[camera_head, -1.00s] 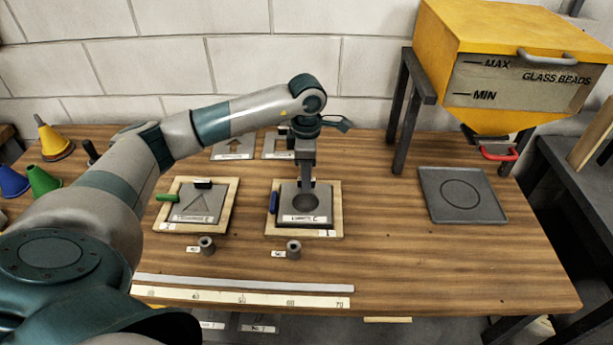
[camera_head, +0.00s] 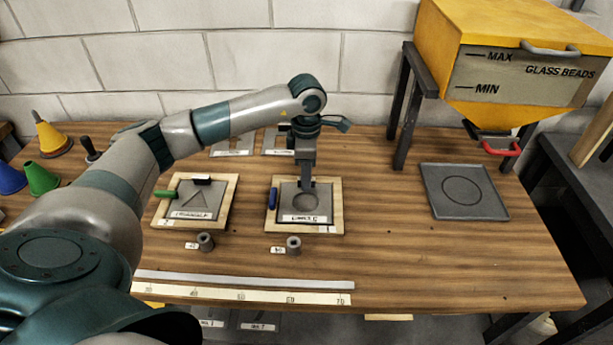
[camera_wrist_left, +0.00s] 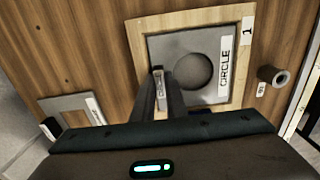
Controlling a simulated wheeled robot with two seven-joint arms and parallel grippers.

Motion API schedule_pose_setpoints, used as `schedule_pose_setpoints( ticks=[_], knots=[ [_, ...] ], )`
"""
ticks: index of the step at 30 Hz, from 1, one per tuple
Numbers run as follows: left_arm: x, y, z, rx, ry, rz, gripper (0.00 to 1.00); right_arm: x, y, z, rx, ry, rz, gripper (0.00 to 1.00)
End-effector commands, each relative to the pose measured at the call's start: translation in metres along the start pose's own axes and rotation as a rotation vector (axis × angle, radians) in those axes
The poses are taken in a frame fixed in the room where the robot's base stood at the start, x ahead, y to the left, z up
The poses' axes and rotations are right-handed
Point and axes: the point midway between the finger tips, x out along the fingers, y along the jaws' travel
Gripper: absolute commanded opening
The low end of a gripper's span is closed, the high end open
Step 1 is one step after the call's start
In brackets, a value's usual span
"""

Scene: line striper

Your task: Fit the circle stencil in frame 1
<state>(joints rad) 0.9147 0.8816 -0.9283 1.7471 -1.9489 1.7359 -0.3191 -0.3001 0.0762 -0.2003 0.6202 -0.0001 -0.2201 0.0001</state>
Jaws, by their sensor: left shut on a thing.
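The circle stencil (camera_head: 323,194) is a grey plate with a round hole and a CIRCLE label. It lies over the opening of frame 1 (camera_head: 337,212), a pale wooden frame in the middle of the table. In the left wrist view the stencil (camera_wrist_left: 180,44) looks flat and inside the border of the frame (camera_wrist_left: 134,38); whether it is fully seated I cannot tell. My left gripper (camera_head: 306,182) points down, shut on the stencil at its far side; its fingers (camera_wrist_left: 163,85) also show in the left wrist view. A blue handle (camera_head: 272,198) stands at the frame's left side. My right gripper is not in view.
A second wooden frame (camera_head: 231,200) with a stencil and green handle (camera_head: 167,194) lies to the left. Small grey cylinders (camera_head: 293,244) and a ruler (camera_head: 240,296) lie in front. A grey tray (camera_head: 493,208) and yellow hopper (camera_head: 480,30) stand right. Table between frame 1 and tray is clear.

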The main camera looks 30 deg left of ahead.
Motion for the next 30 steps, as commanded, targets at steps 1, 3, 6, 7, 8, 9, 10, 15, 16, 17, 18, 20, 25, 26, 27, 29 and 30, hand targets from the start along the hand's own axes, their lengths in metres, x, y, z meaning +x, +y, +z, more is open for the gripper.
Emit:
schedule_pose_setpoints(
  ticks=[1, 3, 6, 7, 8, 9, 10, 15, 16, 17, 18, 20, 25, 26, 27, 29, 30],
  knots=[
    [0.0001, 0.0001, 0.0, 0.0, 0.0, 0.0, 0.0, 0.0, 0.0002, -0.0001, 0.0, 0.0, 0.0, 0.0],
    [0.0, 0.0, 0.0, 0.0, 0.0, 0.0, 0.0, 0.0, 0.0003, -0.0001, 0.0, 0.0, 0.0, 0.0],
    [0.0001, -0.0001, 0.0, 0.0, 0.0, 0.0, 0.0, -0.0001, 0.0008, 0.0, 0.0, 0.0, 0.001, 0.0],
    [0.0001, -0.0001, 0.0, 0.0, 0.0, 0.0, 0.0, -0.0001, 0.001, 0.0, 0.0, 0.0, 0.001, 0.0],
    [0.0001, -0.0001, 0.0, 0.0, 0.0, 0.0, 0.0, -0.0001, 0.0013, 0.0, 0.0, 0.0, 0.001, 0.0],
    [0.0001, -0.0001, 0.0, 0.0, 0.0, 0.0, 0.0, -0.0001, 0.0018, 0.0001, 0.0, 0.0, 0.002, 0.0],
    [0.0001, -0.0001, 0.0, 0.0, 0.0, 0.0, 0.0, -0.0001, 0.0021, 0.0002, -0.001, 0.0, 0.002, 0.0],
    [0.0007, -0.0002, 0.0, 0.0, 0.0, 0.0, 0.0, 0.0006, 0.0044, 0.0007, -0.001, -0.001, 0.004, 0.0],
    [0.001, -0.0002, 0.0, 0.0, 0.0, 0.0, 0.0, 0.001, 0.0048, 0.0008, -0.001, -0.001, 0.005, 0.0],
    [0.0013, -0.0002, 0.0, 0.0, 0.0, 0.0, 0.0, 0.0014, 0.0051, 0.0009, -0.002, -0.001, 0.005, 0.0],
    [0.0017, -0.0002, 0.0, 0.0, 0.0, 0.0, 0.0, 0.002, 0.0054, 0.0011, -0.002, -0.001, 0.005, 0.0],
    [0.0015, -0.0002, 0.0, 0.0, 0.0, 0.0, 0.0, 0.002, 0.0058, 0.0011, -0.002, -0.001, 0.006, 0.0],
    [0.0018, -0.0004, -0.0001, 0.0, 0.001, -0.001, 0.29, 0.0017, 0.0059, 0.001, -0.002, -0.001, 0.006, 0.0],
    [0.0018, -0.0003, -0.0001, 0.0, 0.001, -0.001, 0.34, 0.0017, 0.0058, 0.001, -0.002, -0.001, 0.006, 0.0],
    [0.0019, -0.0003, -0.0001, 0.0, 0.001, -0.001, 0.34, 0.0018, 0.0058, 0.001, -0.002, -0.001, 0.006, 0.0],
    [0.0019, -0.0002, -0.0002, 0.0, 0.001, -0.001, 0.34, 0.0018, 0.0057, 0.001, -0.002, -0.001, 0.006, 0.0],
    [0.0019, -0.0002, -0.0002, 0.0, 0.001, -0.001, 0.34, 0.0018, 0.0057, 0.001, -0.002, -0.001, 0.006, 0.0]
  ],
)
